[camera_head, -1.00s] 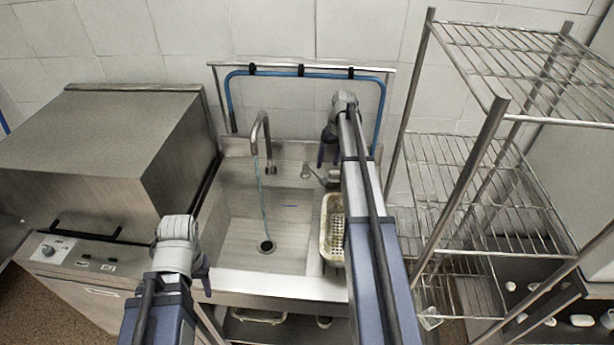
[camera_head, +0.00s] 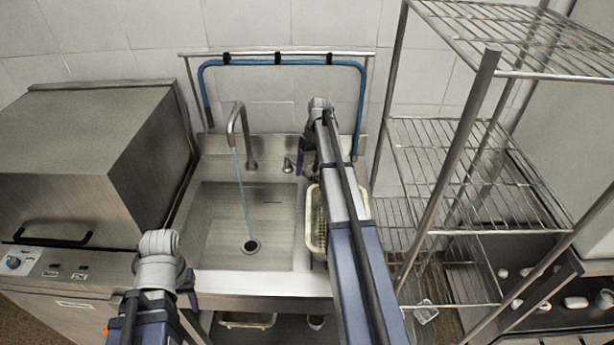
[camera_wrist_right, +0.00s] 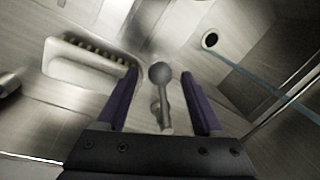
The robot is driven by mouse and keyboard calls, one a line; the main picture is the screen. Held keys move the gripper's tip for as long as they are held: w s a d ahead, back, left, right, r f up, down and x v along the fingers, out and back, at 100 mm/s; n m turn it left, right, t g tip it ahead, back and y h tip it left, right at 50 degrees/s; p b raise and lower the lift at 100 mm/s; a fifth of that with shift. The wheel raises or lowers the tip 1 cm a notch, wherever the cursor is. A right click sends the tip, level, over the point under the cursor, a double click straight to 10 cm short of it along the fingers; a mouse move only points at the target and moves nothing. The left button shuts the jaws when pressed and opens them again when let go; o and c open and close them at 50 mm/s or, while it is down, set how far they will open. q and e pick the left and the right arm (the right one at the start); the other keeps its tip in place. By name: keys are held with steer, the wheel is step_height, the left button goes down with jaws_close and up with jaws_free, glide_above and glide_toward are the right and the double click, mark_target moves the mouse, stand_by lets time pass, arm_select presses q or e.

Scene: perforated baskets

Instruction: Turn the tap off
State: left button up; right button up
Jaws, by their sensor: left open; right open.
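The tap's curved metal spout (camera_head: 237,117) stands at the back of the sink, and a thin bluish stream of water (camera_head: 243,200) runs from it to the drain. The tap's lever with a round knob (camera_head: 288,165) is right of the spout. My right gripper (camera_head: 305,162) is beside the lever at the back of the sink. In the right wrist view its open, dark purple fingers have the lever knob (camera_wrist_right: 160,73) between them in the picture, with gaps on both sides. My left gripper (camera_head: 186,290) is open and empty in front of the sink's left front edge.
A perforated basket (camera_head: 315,240) sits right of the basin, partly behind my right arm; it also shows in the wrist view (camera_wrist_right: 88,65). A dishwasher (camera_head: 90,165) stands left. A wire shelf rack (camera_head: 450,160) stands right. A blue hose (camera_head: 280,64) hangs behind.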

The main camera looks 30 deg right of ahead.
steer(key=shift+a+f, duration=0.1)
steer(key=shift+f, duration=0.3)
jaws_close()
stand_by(0.4)
stand_by(0.8)
